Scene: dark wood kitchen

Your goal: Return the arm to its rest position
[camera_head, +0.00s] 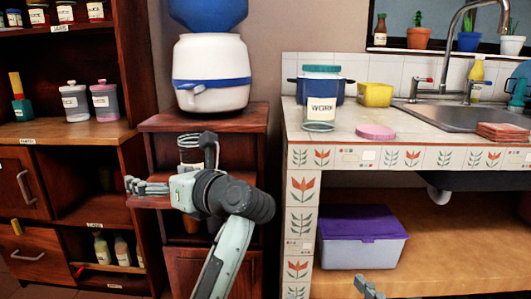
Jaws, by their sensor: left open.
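My left arm (228,255) reaches up from the bottom of the head view, stretched out in front of the small dark wood cabinet. Its gripper (170,162) is open, with one finger pointing up and the other to the left. Only the tip of my right gripper (369,289) shows at the bottom edge.
The cabinet (158,124) carries a white and blue water dispenser (212,75). A purple-lidded box (358,250) sits below. Wooden shelves (60,134) stand at left.

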